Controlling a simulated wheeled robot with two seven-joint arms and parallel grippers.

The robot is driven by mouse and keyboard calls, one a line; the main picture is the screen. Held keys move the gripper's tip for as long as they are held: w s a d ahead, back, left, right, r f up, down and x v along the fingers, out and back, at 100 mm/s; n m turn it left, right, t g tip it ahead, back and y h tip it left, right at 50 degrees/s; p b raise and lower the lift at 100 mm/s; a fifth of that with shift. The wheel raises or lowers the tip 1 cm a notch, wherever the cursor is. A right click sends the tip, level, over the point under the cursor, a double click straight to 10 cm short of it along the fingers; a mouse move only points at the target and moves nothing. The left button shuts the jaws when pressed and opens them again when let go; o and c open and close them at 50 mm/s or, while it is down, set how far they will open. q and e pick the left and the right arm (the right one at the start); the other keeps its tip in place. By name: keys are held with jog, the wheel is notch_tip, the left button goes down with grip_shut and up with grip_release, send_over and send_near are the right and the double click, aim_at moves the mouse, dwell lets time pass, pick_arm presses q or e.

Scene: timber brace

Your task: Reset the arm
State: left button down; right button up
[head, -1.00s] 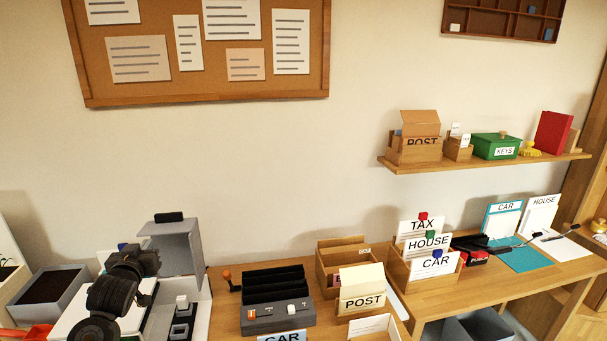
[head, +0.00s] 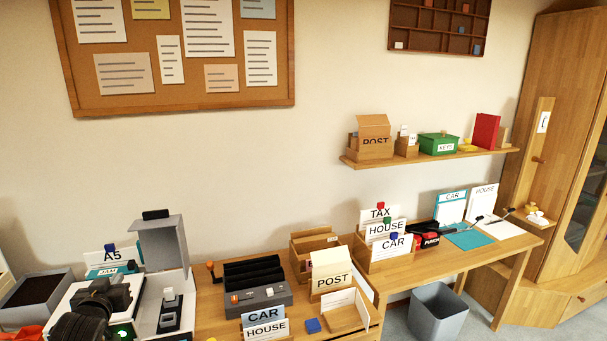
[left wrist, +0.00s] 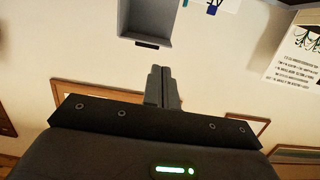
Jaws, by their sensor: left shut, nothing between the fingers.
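My left arm (head: 85,325) comes in at the bottom left of the head view, dark and bent, in front of the white machine with the grey upright. Its fingertips cannot be made out clearly there. In the left wrist view my left gripper (left wrist: 163,88) has its two grey fingers closed together, with nothing between them. The fingers are seen against the pale wall, apart from the grey box-like part (left wrist: 147,20) at the top of that view. My right gripper is not in view.
The grey upright of the machine (head: 162,245) stands close to my left arm. A dark sorter (head: 255,280), a POST box (head: 332,280) and a card box marked TAX, HOUSE and CAR (head: 385,262) stand on the desk. A grey bin (head: 440,308) is on the floor at right.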

pick_arm(q)
jog(key=s+d+f+m+g+h, duration=0.1)
jog(key=s+d+f+m+g, duration=0.15)
jog(key=s+d+f, duration=0.55)
jog(key=s+d+f+m+g+h, duration=0.15)
jog(key=s+d+f+g, duration=0.35)
jog(key=s+f, duration=0.55)
jog(key=s+d+f+g+h, duration=0.1)
jog(key=s+d, duration=0.2)
jog(key=s, duration=0.3)
jog(key=s+d+f+m+g+h, duration=0.1)
jog(key=s+d+f+g, duration=0.15)
jog(key=s, duration=0.45)
jog(key=s+d+f+g, duration=0.1)
jog(key=s+d, duration=0.3)
jog(key=s, duration=0.2)
notch_tip(320, 180, down, 28)
jog(key=s+g+b, duration=0.1)
jog(key=b, duration=0.1)
jog(key=s+a+f+g+b, duration=0.1)
jog(key=s+a+f, duration=0.1)
jog(key=s+f, duration=1.5)
jog(key=shift+a+f+m+b, duration=0.25)
jog(key=shift+a+m+b, duration=0.05)
jog(key=shift+b, duration=0.1)
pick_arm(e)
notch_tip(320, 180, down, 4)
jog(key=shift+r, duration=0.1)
